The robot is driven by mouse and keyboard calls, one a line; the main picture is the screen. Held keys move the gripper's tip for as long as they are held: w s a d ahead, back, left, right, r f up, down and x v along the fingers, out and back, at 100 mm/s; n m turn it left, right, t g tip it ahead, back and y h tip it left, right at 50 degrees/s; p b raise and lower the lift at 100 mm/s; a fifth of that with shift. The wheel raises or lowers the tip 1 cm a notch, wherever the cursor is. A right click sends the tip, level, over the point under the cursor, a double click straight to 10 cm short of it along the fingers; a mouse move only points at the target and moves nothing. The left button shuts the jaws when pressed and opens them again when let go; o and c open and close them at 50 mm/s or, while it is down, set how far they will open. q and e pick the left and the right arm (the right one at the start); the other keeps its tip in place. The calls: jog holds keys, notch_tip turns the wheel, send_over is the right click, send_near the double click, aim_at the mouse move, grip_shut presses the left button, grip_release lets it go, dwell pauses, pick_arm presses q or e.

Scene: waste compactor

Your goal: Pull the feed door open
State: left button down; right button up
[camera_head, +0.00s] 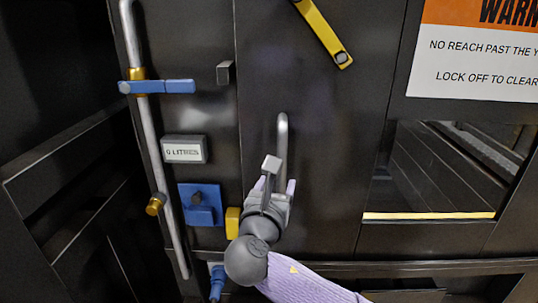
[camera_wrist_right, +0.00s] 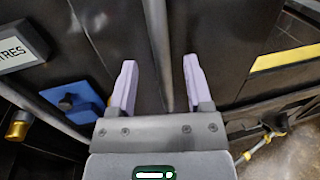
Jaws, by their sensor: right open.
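The feed door (camera_head: 320,150) looks to be the dark panel in the middle of the head view, flush with the panels beside it. A grey vertical bar handle (camera_head: 283,128) stands on it; its lower part is hidden behind my right gripper. My right gripper (camera_head: 274,186) is in front of the handle's lower part, with its lilac fingers apart. In the right wrist view the bar (camera_wrist_right: 160,45) runs between the two open fingers (camera_wrist_right: 158,82); I cannot tell whether they touch it. My left gripper is not in view.
Left of the door are a long grey pipe (camera_head: 155,165) with a blue lever (camera_head: 165,87), a litres display (camera_head: 184,150) and a blue block (camera_head: 201,204). A yellow bar (camera_head: 325,35) hangs above. A warning sign (camera_head: 475,55) and an opening (camera_head: 445,165) are at the right.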

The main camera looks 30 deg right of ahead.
aim_at(281, 176)
jog(key=x, duration=0.7)
jog(key=shift+f+p, duration=0.1)
jog(key=shift+p, duration=0.25)
grip_shut()
dwell(0.9)
